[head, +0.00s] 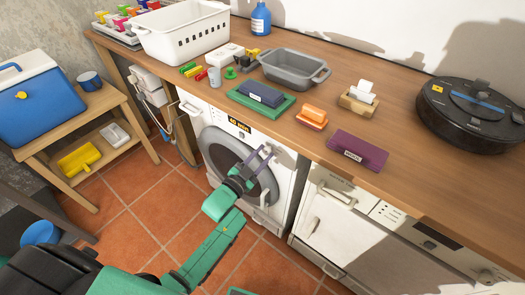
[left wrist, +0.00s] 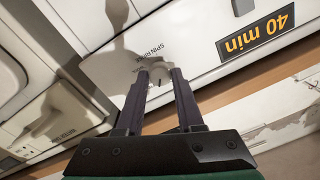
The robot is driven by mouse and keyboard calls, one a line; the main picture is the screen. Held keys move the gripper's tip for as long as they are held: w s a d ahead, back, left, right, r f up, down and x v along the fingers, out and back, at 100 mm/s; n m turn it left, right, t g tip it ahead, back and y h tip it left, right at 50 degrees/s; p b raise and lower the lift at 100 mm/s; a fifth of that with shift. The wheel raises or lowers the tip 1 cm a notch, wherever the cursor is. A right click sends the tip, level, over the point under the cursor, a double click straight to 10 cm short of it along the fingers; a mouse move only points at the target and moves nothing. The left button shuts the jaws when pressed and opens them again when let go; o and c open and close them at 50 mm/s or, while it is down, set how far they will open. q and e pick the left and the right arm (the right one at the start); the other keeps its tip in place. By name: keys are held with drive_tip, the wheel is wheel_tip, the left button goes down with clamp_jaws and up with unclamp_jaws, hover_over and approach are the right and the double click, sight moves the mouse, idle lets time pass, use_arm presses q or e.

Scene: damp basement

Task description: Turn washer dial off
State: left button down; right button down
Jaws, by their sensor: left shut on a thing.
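The white washer (head: 214,118) stands under the wooden counter, with its round dark door facing out. Its lit display (head: 239,125) reads "40 min", and the display (left wrist: 257,33) also shows in the left wrist view. My left gripper (head: 265,153) is at the upper right of the washer front. In the left wrist view my left gripper (left wrist: 160,72) is shut on the small pale washer dial (left wrist: 157,77), beside the printed words "SPIN RINSE". The fingers hide most of the dial, so its pointer setting is hard to tell. My right gripper is not in view.
The wooden counter (head: 335,139) overhangs the washer and holds a grey tub (head: 293,72), a purple box (head: 357,150) and a black robot vacuum (head: 474,112). A second white appliance (head: 345,228) stands to the right. The tiled floor (head: 127,226) left of my arm is clear.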

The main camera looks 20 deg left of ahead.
use_arm(q)
drive_tip(key=n+p, duration=0.2)
drive_tip(key=n, duration=0.1)
drive_tip(key=shift+r+n, duration=0.1)
drive_tip(key=shift+n, duration=0.2)
drive_tip(key=shift+n+p, duration=0.6)
drive_tip(key=shift+n, duration=1.1)
drive_tip(key=c, duration=0.5)
unclamp_jaws()
drive_tip(key=shift+c, duration=0.2)
drive_tip(key=shift+s+a, duration=0.1)
drive_tip(key=v, duration=1.4)
drive_tip(key=shift+s+r, duration=0.2)
